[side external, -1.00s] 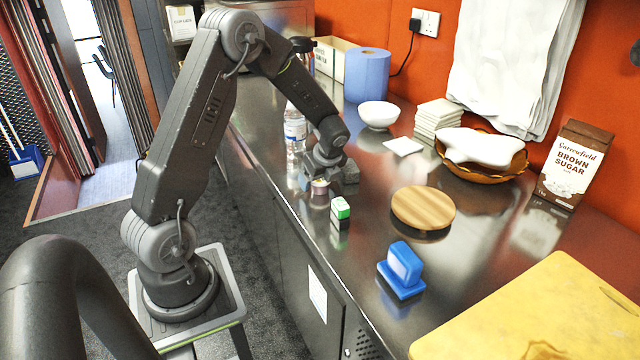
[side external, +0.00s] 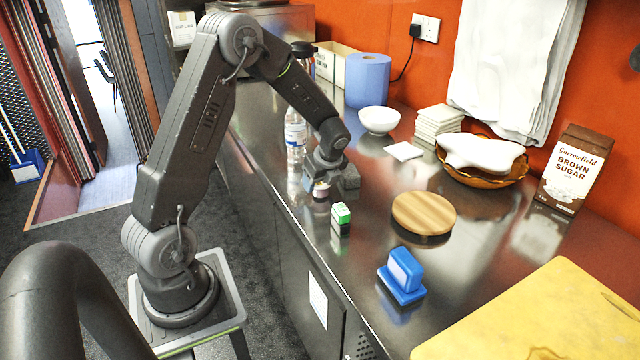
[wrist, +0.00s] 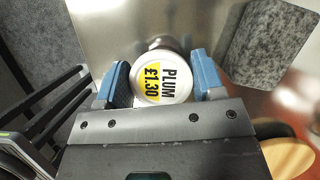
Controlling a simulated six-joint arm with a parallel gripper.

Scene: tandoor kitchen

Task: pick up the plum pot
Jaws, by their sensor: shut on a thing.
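The plum pot (wrist: 161,77) is a small round pot with a white lid and a yellow label that reads PLUM £1.30. In the wrist view it sits between the two blue finger pads of my gripper (wrist: 160,82), which is shut on it. In the side view my gripper (side external: 324,178) is over the steel counter, with the pot (side external: 320,190) below its fingers. I cannot tell from the side view whether the pot is clear of the counter.
A green and white block (side external: 340,212) is close in front. A water bottle (side external: 295,132) stands to the left. A round wooden board (side external: 424,212) and a blue stand (side external: 402,275) are to the right.

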